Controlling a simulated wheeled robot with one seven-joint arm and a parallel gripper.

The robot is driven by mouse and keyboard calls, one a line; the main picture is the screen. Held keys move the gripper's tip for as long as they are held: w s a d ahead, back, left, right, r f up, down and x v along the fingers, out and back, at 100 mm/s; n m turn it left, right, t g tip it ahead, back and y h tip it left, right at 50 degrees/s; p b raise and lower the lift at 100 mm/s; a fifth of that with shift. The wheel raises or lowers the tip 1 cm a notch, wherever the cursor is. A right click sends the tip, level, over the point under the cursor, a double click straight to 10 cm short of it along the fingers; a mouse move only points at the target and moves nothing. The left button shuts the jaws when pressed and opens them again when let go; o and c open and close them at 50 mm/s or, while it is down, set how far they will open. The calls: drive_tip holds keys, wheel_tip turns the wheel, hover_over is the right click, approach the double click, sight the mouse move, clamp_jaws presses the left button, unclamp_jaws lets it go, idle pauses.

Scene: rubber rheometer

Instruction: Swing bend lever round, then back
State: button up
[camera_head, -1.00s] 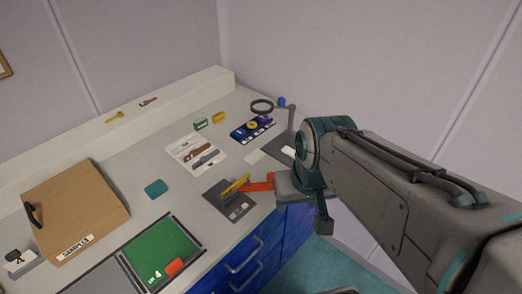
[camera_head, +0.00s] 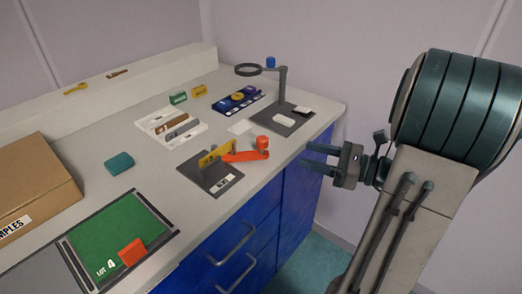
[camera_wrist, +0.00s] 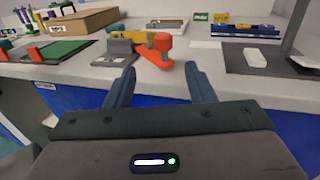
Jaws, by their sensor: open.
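The bend lever (camera_head: 245,155) is an orange arm with a round orange knob (camera_head: 262,142) at its right end. It reaches right from a yellow bar (camera_head: 216,153) on a dark grey base plate (camera_head: 190,172), near the counter's front edge. My gripper (camera_head: 314,158) is open and empty, off the front edge, right of the knob and apart from it. In the wrist view the lever (camera_wrist: 154,58) and its knob (camera_wrist: 162,41) show beyond and between my open fingers (camera_wrist: 158,85).
A magnifier stand (camera_head: 283,90) on a dark base is at the back right. A white tray (camera_head: 158,122), a blue holder (camera_head: 228,104), a green mat (camera_head: 105,235) and a cardboard box (camera_head: 35,185) lie around. Blue drawers (camera_head: 245,235) with handles are below the counter edge.

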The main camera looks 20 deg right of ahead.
sight(262, 138)
drive_tip(key=b+x, duration=0.1)
drive_tip(key=x, duration=1.2)
drive_tip(key=shift+w, duration=0.4)
clamp_jaws()
drive_tip(key=shift+a+r, duration=0.1)
